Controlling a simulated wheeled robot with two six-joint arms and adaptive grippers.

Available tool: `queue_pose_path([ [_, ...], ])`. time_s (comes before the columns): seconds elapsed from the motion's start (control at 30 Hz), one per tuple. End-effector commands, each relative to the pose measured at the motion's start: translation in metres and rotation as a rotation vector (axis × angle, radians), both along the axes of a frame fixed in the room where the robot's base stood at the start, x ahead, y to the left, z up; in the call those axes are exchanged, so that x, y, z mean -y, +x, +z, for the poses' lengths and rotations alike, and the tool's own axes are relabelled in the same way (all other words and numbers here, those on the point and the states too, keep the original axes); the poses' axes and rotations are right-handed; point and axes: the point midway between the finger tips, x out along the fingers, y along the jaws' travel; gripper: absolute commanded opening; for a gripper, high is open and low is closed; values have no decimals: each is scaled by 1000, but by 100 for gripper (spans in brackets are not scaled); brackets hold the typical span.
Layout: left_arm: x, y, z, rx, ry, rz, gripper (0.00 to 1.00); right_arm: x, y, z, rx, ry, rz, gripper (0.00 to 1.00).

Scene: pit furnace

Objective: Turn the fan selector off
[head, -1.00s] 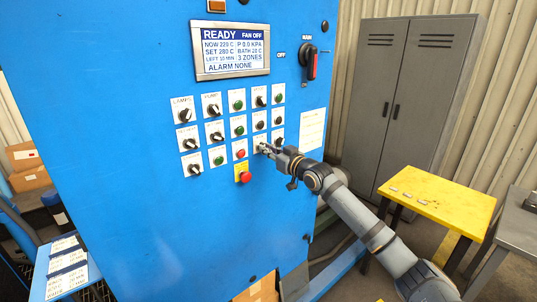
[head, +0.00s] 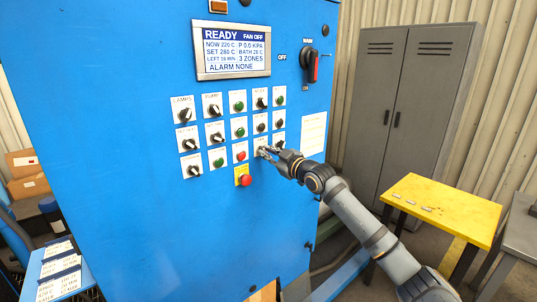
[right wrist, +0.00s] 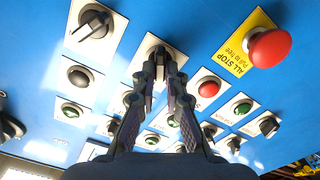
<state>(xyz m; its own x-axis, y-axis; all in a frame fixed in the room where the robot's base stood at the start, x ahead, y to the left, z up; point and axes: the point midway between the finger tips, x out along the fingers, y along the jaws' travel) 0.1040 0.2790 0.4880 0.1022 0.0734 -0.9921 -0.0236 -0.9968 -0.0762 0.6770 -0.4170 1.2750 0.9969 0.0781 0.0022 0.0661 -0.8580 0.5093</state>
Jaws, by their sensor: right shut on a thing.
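The fan selector is a small dark knob on a white plate (head: 262,142) in the lower right of the button panel; its lettering is hard to read. My right gripper (head: 267,152) reaches it from the right and hides most of the knob. In the right wrist view, the two fingers of the right gripper (right wrist: 165,68) are closed around the knob (right wrist: 158,50), one on each side. Its pointer direction cannot be told. The display (head: 234,50) reads READY and FAN OFF. My left gripper is out of view.
A red all-stop button (head: 245,180) on a yellow plate sits just below left of the gripper. Other knobs and green and red buttons surround it closely. A main switch (head: 311,65) is at upper right. A yellow table (head: 440,205) and grey cabinet (head: 410,100) stand right.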

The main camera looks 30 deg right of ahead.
Motion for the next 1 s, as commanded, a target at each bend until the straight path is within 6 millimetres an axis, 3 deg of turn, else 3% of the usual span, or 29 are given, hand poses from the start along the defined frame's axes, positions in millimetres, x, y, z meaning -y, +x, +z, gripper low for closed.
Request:
queue_pose_path([
  [0.37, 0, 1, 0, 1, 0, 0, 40, 1, 0, 0, -1, -7, -2, 0],
  [0.4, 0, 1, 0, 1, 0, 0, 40, 1, 0, 0, -1, -7, -2, 15],
  [0.57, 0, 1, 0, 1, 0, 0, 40, 1, 0, 0, 0, -6, -1, 34],
  [0.87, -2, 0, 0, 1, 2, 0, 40, 0, 0, 3, 2, -5, 0, 34],
  [1.0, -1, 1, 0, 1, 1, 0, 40, 0, 0, 25, 5, -6, -1, 34],
])
